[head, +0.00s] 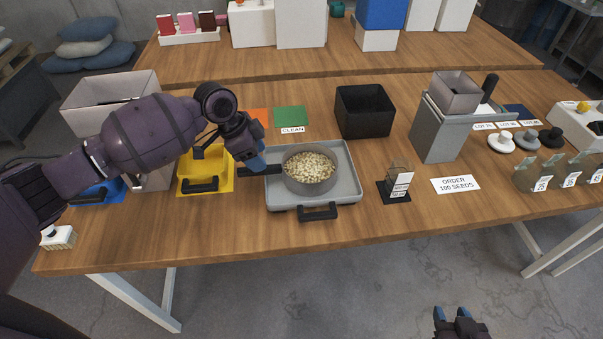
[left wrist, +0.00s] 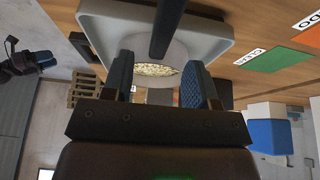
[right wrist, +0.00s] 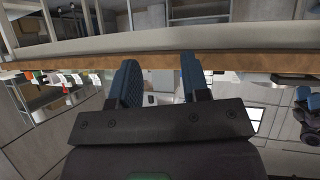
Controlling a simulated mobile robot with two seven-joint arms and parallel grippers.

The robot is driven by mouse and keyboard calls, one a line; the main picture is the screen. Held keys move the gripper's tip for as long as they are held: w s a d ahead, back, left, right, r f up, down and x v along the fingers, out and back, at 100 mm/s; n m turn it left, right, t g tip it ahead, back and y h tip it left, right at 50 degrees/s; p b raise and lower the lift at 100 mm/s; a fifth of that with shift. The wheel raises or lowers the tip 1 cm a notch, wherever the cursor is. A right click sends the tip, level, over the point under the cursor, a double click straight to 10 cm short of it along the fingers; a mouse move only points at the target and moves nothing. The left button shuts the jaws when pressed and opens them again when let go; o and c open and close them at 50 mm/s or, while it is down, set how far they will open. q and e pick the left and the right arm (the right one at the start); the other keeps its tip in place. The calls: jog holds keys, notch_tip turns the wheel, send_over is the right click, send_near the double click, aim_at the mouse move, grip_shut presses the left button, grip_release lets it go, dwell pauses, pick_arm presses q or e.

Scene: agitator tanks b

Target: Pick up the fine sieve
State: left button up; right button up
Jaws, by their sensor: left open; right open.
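A round grey sieve (head: 331,183) full of pale seeds (head: 309,167) sits in a grey tray (head: 348,196) on the table. Its black handle (head: 272,170) points left toward my left gripper (head: 255,165). My left gripper is open at the handle. In the left wrist view the handle (left wrist: 166,28) runs between the open fingers (left wrist: 163,85), with the seeds (left wrist: 157,70) beyond. I cannot tell whether the fingers touch it. My right gripper (head: 457,312) is open and empty, low in front of the table; its fingers also show in the right wrist view (right wrist: 158,80).
A yellow tray (head: 222,180) stands left of the grey tray. A green card (head: 291,116) and a black bin (head: 364,112) are behind. A small label stand (head: 396,186) is to the right, then an order card (head: 455,185) and a grey box stand (head: 440,137).

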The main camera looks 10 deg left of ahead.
pick_arm(q)
jog(key=b+x, duration=0.3)
jog(key=x, duration=0.1)
jog(key=shift+w+d+f+b, duration=0.1)
jog(key=shift+f+b, duration=0.25)
jog(key=shift+f, duration=0.05)
jog(key=shift+r, duration=0.15)
jog(key=shift+c, duration=0.3)
grip_shut()
pick_arm(e)
notch_tip(320, 180, down, 6)
jog(key=s, duration=0.2)
jog(key=shift+g, duration=0.4)
